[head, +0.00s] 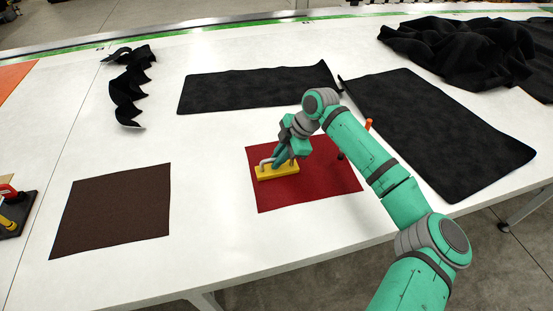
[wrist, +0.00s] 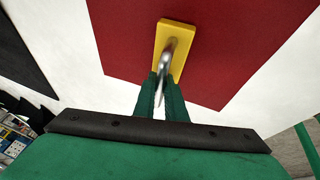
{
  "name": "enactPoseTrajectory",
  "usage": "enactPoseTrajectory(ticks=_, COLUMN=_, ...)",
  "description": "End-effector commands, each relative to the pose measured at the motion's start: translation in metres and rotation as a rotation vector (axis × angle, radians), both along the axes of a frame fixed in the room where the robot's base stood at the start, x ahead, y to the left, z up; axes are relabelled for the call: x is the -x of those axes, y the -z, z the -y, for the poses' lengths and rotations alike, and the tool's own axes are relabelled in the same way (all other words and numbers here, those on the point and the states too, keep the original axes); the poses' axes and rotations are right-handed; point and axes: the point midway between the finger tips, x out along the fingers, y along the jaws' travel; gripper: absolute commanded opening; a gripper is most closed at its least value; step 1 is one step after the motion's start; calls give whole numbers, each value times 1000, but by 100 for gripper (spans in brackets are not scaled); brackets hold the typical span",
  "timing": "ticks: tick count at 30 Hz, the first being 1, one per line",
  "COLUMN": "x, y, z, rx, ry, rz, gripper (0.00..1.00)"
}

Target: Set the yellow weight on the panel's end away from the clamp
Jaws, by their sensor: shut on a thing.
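The yellow weight (head: 278,172) is a flat yellow bar with a grey metal handle, at the left part of the red panel (head: 310,190) in the head view. My gripper (head: 282,160) is shut on its handle from above. In the wrist view the green fingers (wrist: 162,98) close around the handle, with the yellow weight (wrist: 177,42) over the red panel (wrist: 125,35). I cannot tell whether the weight touches the panel. An orange-topped clamp (head: 368,124) stands at the panel's right far side, partly hidden by my arm.
A brown panel (head: 115,210) lies left on the white table (head: 210,150). Black cloth pieces (head: 262,87) (head: 440,130) lie behind and right. A crumpled black cloth (head: 470,45) is at the far right. A dark object with red and yellow parts (head: 14,210) sits at the left edge.

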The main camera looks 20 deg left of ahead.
Motion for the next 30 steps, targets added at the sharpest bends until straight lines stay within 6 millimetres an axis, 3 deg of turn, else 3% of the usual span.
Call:
enactPoseTrajectory(ticks=1, x=2, y=8, z=1, rx=9, ry=0, rz=-8, gripper=0)
enactPoseTrajectory(ticks=8, x=3, y=14, z=2, rx=12, ry=0, rz=-12, gripper=0)
enactPoseTrajectory(ticks=9, x=3, y=16, z=2, rx=15, ry=0, rz=-15, gripper=18)
enactPoseTrajectory(ticks=11, x=3, y=16, z=3, rx=15, ry=0, rz=-15, gripper=29)
enactPoseTrajectory(ticks=20, x=3, y=14, z=4, rx=16, ry=1, rz=-15, gripper=29)
enactPoseTrajectory(ticks=25, x=2, y=-3, z=6, rx=17, ry=2, rz=-13, gripper=29)
enactPoseTrajectory(ticks=30, x=-1, y=-35, z=20, rx=14, ry=2, rz=-9, gripper=29)
